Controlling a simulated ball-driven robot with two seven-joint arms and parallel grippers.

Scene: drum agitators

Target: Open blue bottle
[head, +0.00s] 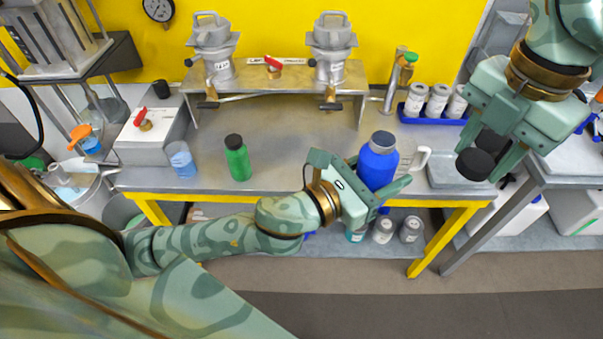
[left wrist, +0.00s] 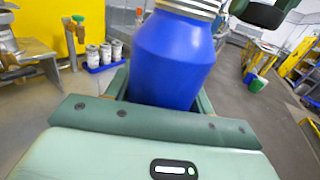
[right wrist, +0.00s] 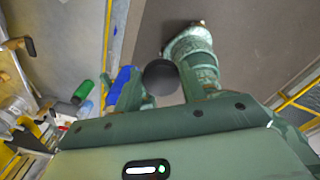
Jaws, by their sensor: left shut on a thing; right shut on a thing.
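The blue bottle (head: 377,165) is upright in my left gripper (head: 365,176), near the front edge of the steel table. The left wrist view shows its blue body (left wrist: 172,62) between the fingers and a bare silver threaded neck (left wrist: 192,7) above. My right gripper (head: 488,158) is up and to the right of the bottle, shut on a round black cap (head: 475,163). The cap is apart from the bottle; it also shows in the right wrist view (right wrist: 160,77).
A green bottle with a black cap (head: 237,158) and a beaker of blue liquid (head: 181,160) stand to the left. A blue rack of white jars (head: 433,119) and a shallow grey tray (head: 455,182) are at the right.

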